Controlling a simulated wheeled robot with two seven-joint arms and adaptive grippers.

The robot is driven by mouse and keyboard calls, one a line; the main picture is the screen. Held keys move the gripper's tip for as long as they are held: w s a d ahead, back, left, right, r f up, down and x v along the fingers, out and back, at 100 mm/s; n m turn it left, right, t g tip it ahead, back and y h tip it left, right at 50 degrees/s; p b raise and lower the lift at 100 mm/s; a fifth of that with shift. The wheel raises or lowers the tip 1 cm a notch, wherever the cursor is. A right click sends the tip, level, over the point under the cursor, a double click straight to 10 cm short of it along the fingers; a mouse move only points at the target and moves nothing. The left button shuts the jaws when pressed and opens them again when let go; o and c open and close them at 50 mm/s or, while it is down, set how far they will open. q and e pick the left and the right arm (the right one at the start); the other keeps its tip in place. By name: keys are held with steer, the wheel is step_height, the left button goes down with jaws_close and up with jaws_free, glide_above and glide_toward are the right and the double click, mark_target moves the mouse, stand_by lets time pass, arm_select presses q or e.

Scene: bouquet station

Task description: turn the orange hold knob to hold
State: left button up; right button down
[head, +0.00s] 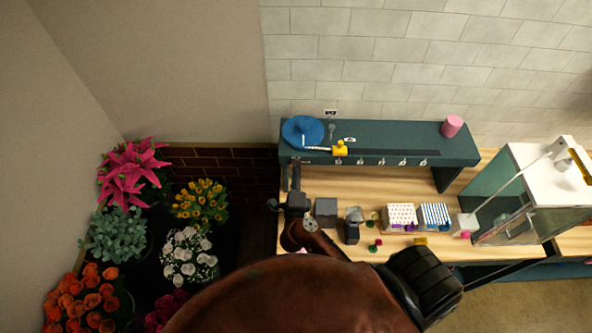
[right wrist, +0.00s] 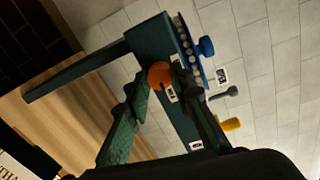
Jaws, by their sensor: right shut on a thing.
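The orange hold knob (right wrist: 159,75) shows in the right wrist view on the front of the dark teal shelf (right wrist: 158,42). My right gripper (right wrist: 160,85) has its two dark green fingers on either side of the knob and is shut on it. A small white label (right wrist: 172,95) sits beside the knob; its writing is too small to read. In the head view my right gripper (head: 294,178) is at the left end of the teal shelf (head: 455,152), and the knob is hidden there. My left gripper is not in view.
A blue disc (head: 302,131) and a yellow part (head: 340,147) are on the shelf top. Below stand a grey block (head: 326,211), patterned boxes (head: 401,216) and a glass case (head: 520,195). Flower buckets (head: 190,255) fill the left. A pink cup (head: 452,126) stands at the shelf's right end.

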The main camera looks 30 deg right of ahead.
stand_by(0.3)
steer(key=c, duration=1.7)
jaws_free()
steer(key=shift+d, duration=0.1)
steer(key=v, duration=1.2)
